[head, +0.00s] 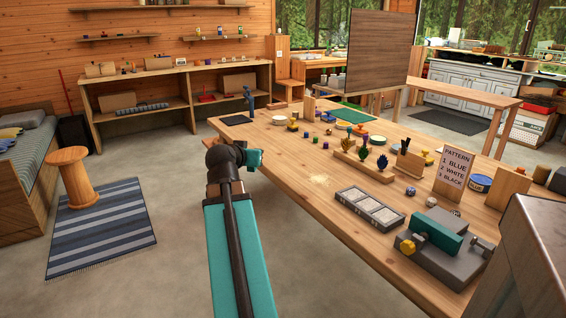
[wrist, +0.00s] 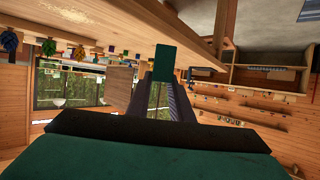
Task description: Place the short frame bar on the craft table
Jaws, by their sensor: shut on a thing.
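My gripper (wrist: 164,82) is shut on a short, flat teal-green bar (wrist: 165,58) that sticks out past the fingertips. I take it as the short frame bar. In the head view my gripper (head: 252,158) is at the near left edge of the craft table (head: 300,190), and the fingers are mostly hidden behind my wrist. I cannot tell there whether the bar is over the tabletop or just off its edge. The craft table is long and pale wood. It also shows upside down in the wrist view (wrist: 110,22).
The table's near left part is mostly bare. A grey tray (head: 370,209), a grey and teal fixture (head: 440,250), a pattern sign (head: 453,172) and several small pots and blocks stand further right and back. A stool (head: 72,178) is on the floor to the left.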

